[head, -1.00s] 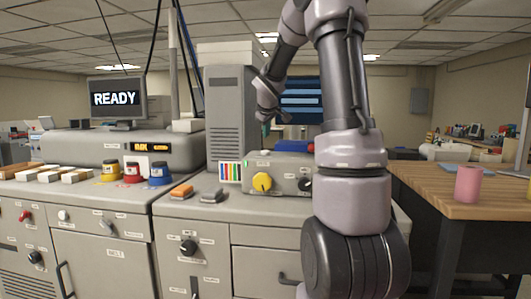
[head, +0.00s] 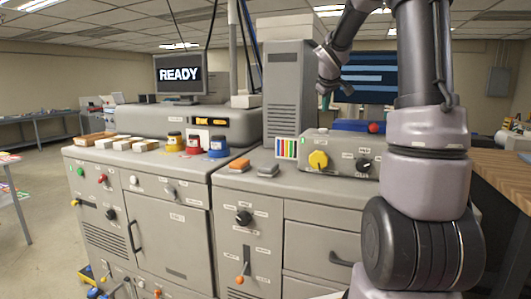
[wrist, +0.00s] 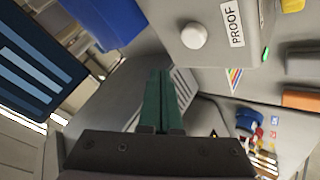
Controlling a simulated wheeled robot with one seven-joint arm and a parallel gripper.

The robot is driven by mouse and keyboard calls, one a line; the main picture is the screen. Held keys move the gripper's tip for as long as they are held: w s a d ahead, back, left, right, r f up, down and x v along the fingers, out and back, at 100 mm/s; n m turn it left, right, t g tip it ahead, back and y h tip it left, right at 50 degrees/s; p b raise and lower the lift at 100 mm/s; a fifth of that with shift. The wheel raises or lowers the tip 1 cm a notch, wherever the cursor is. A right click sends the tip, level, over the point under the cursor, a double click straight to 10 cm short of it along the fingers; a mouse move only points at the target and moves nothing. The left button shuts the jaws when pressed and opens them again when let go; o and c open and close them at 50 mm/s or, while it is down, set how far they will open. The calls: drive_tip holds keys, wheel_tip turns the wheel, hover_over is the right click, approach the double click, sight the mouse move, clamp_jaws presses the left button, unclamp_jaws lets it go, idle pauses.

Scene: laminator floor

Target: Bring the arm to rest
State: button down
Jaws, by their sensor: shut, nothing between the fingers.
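My gripper (wrist: 160,100) shows in the wrist view with its two green fingers close together, shut and empty. In the wrist view the grey box with a white button and PROOF label (wrist: 220,30) is beside the fingers. I see no contact between the fingers and anything.
A READY monitor (head: 180,75) stands on the machine at the left. Yellow, red and blue pots (head: 195,145) and orange and grey blocks (head: 239,165) sit on the counter. A wooden table (head: 505,172) is at the right. Open floor (head: 40,195) lies at the left.

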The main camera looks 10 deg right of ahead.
drive_tip(key=s+a+m+y, duration=0.2)
drive_tip(key=s+a, duration=0.4)
drive_tip(key=s, duration=0.6)
drive_tip(key=s+a+m+g+y, duration=0.1)
drive_tip(key=s+a+m+y, duration=0.1)
drive_tip(key=s+a, duration=0.4)
drive_tip(key=s+a+m+y, duration=0.1)
drive_tip(key=s+a+m, duration=0.3)
drive_tip(key=s, duration=1.3)
drive_tip(key=shift+s+a+m+y, duration=0.3)
drive_tip(key=shift+s+a+y, duration=0.1)
drive_tip(key=shift+a, duration=0.7)
drive_tip(key=shift+w, duration=0.1)
